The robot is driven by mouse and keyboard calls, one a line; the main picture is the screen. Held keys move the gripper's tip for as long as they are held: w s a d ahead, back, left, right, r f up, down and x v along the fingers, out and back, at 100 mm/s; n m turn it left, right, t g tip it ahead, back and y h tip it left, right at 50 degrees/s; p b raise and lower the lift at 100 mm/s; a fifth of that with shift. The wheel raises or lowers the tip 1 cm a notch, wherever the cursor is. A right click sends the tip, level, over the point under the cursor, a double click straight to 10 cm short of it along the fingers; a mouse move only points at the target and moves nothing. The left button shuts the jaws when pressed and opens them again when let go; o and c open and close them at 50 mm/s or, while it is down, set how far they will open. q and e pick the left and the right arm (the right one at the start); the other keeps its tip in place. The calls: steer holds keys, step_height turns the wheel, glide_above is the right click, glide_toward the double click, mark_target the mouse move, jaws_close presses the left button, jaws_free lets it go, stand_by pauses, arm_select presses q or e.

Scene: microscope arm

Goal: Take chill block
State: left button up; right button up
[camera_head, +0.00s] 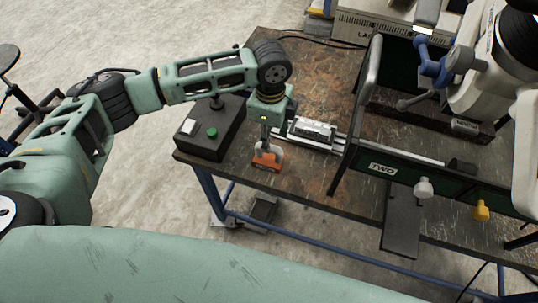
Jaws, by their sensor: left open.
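My left gripper (266,142) points down over the front left part of the workbench and is open. Directly under its fingers is a small orange and grey piece (267,160) near the bench's front edge. The fingers overlap it in the picture, so I cannot tell whether they touch it. Just right of the gripper, a silvery metal block (313,130) lies on a pale rail-like base. I cannot tell for certain which of the two is the chill block. My right gripper is not in view.
A black control box (211,128) with a green button stands left of the gripper. A dark panel marked TWO (383,168) and its upright frame stand close on the right. A white microscope (490,80) is at the right. The brown bench top (310,65) is bare behind the block.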

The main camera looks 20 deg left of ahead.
arm_select(q)
steer(key=p, duration=0.2)
glide_above(273, 162)
steer(key=w+a, duration=0.1)
steer(key=a, duration=0.1)
step_height(273, 162, down, 6)
steer(key=shift+w+d+f, duration=0.1)
steer(key=shift+f, duration=0.5)
jaws_close()
steer(key=shift+w+d+r, duration=0.1)
steer(key=shift+r, duration=0.05)
